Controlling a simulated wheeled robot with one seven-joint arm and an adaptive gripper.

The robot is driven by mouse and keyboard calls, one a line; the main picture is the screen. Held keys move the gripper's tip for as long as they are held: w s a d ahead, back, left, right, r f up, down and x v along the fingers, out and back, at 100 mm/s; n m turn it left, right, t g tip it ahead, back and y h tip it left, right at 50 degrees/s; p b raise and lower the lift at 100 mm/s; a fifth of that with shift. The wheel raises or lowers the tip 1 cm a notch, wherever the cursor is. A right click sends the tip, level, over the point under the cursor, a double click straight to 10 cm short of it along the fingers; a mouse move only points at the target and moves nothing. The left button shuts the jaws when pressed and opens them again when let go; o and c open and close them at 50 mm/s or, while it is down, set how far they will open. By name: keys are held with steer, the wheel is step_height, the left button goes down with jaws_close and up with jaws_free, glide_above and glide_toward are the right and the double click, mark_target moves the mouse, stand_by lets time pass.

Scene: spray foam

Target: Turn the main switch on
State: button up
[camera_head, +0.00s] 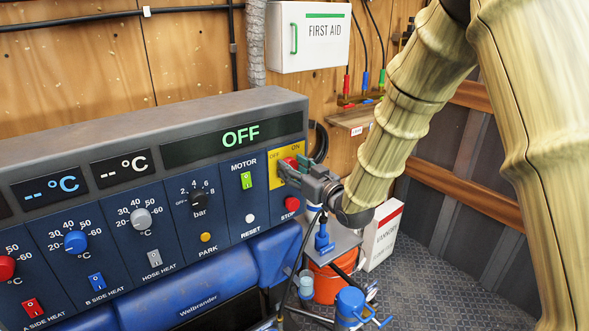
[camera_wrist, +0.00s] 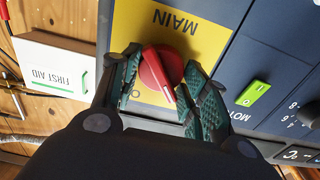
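The main switch is a red rotary knob (camera_wrist: 158,72) on a yellow plate (camera_wrist: 205,30) marked MAIN in the wrist view. Its white line points toward the lower right there, toward the side of the OFF label. My gripper (camera_wrist: 163,78) has one green padded finger on each side of the knob. The fingers stand apart, wider than the knob's handle; whether either touches it is hard to tell. In the head view my gripper (camera_head: 297,172) covers most of the knob, below the OFF and ON labels on the yellow plate (camera_head: 275,178). The panel display (camera_head: 238,136) reads OFF.
A green motor switch (camera_head: 246,180) is left of the yellow plate and a red stop button (camera_head: 292,203) is just below my gripper. A first aid box (camera_head: 308,37) hangs above on the wooden wall. An orange bucket (camera_head: 328,284) stands below right.

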steer(key=shift+m, duration=0.3)
steer(key=shift+c, duration=0.2)
steer(key=m, duration=0.2)
steer(key=m+b, duration=0.1)
steer(key=m, duration=0.1)
steer(key=shift+w+d, duration=0.1)
steer(key=shift+d, duration=0.1)
steer(key=m+b, duration=0.1)
steer(key=m, duration=0.1)
steer(key=m+b, duration=0.1)
steer(key=m, duration=0.1)
steer(key=shift+f+m, duration=0.2)
steer(key=shift+m, duration=0.1)
steer(key=shift+c, duration=0.2)
steer(key=m+b, duration=0.2)
steer(key=m, duration=0.2)
steer(key=shift+d+f+m+b, duration=0.1)
steer(key=shift+f+m+b, duration=0.05)
steer(key=shift+m+b, duration=0.2)
steer(key=shift+o, duration=0.3)
steer(key=shift+m+b, duration=1.4)
steer(key=shift+m, duration=0.65)
steer(key=o, duration=1)
steer(key=shift+c, duration=0.2)
